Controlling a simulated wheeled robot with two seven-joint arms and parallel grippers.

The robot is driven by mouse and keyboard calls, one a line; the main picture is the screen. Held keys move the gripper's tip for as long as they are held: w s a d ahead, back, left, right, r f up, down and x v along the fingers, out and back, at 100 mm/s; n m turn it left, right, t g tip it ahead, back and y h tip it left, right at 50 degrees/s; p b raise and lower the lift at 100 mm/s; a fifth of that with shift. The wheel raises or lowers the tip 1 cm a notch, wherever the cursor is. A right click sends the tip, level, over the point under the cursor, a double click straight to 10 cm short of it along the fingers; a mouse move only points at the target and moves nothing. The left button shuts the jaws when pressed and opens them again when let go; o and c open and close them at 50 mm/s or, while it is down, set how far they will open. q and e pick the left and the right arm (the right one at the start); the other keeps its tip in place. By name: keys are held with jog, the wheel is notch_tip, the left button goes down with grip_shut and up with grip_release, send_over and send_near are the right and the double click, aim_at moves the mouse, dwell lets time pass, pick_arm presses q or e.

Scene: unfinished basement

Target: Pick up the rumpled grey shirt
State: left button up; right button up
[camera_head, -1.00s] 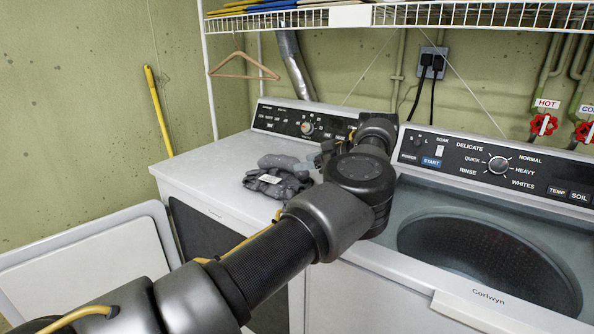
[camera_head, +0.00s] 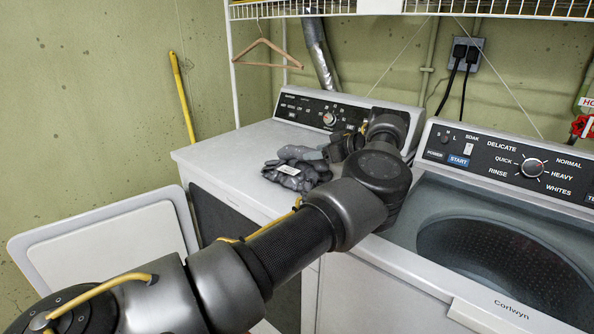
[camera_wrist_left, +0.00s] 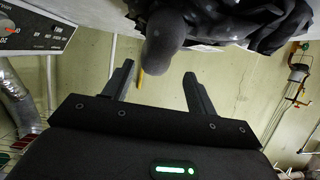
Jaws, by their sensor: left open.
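The rumpled grey shirt (camera_head: 290,176) lies in a dark grey heap with a pale tag on top of the left white machine. In the left wrist view its dark folds (camera_wrist_left: 255,22) fill the top right, and a rounded grey part (camera_wrist_left: 165,45) hangs just beyond the fingertips. My right gripper is not in view.
The left machine's control panel (camera_head: 335,115) rises behind the shirt. The open washer (camera_head: 480,200) stands to the right. A wire shelf (camera_head: 400,8) and a wooden hanger (camera_head: 268,55) are above. An open white door (camera_head: 110,240) stands at the left.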

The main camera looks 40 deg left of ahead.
aim_at(297, 164)
pick_arm(q)
jog(key=x, duration=0.2)
jog(key=p+x, duration=0.1)
jog(key=x, duration=0.2)
jog(key=shift+w+f, duration=0.1)
jog(key=shift+w, duration=0.1)
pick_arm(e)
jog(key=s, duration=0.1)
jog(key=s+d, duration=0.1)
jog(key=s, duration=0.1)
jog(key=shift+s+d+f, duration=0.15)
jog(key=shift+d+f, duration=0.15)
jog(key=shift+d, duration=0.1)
pick_arm(q)
jog(key=shift+c, duration=0.5)
grip_shut()
